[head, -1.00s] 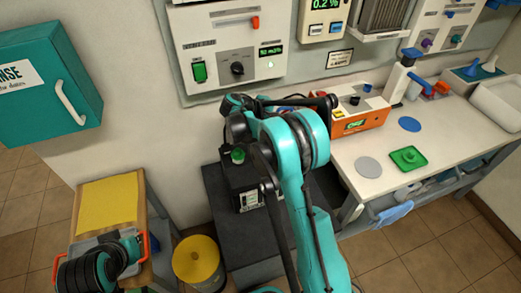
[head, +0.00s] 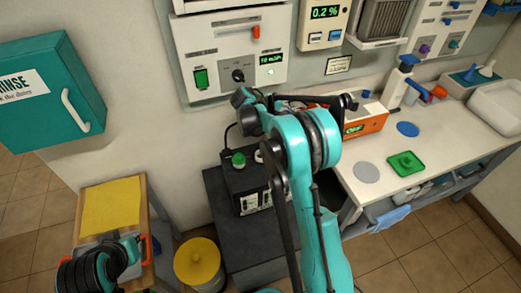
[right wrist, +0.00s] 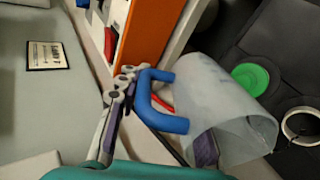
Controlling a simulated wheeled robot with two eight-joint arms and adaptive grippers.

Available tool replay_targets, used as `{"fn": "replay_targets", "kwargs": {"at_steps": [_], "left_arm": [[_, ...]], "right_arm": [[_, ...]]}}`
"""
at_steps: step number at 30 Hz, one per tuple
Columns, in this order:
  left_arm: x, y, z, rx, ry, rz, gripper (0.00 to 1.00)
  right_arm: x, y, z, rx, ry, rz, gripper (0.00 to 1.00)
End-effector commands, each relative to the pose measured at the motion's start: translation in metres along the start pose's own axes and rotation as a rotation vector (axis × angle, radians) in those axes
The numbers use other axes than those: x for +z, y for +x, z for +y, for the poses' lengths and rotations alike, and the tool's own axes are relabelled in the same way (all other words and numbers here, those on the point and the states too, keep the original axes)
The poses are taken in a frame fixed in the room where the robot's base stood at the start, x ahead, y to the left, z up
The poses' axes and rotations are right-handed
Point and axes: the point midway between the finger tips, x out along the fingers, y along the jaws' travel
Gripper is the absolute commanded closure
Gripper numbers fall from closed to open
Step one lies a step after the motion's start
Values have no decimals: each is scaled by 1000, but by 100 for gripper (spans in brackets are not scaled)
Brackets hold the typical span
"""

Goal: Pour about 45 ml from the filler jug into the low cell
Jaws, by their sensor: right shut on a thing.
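The filler jug (right wrist: 225,105) is translucent with a blue handle (right wrist: 170,122), seen in the right wrist view. My right gripper (right wrist: 128,85) is shut on the handle. The jug's tilt and liquid level cannot be told. Beyond it show a green cap (right wrist: 250,78) and a white ring-shaped opening (right wrist: 302,124), apparently on dark cells. In the head view the dark battery (head: 249,187) has a green cap (head: 238,160) and a pale ring (head: 259,156). My right arm hides the jug there. My left arm is at the lower left; its gripper does not show.
The battery stands on a dark grey stand (head: 215,205). A yellow drum (head: 200,264) is beside it. The workbench (head: 390,195) at right carries an orange-fronted box (head: 372,122), a green tray (head: 405,163) and round mats. A teal rinse cabinet (head: 50,90) hangs at left.

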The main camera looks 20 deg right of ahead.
Motion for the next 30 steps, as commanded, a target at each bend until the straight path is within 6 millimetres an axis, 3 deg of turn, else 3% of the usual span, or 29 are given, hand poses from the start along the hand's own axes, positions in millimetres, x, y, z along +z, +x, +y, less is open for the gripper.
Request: {"fn": "replay_targets", "kwargs": {"at_steps": [1, 10, 15, 30], "left_arm": [[-8, -11, 0, 0, 0, 0, 100], [-5, -8, 0, 0, 0, 0, 100], [-10, -15, 0, 0, 0, 0, 100], [-10, -14, 0, 0, 0, 0, 100]], "right_arm": [[2, -2, 8, -50, 5, 5, 100], [-1, 11, -13, -190, 10, 24, 100], [-1, 12, -12, -278, 13, 35, 100], [-1, 12, -14, -292, 11, 36, 100]]}}
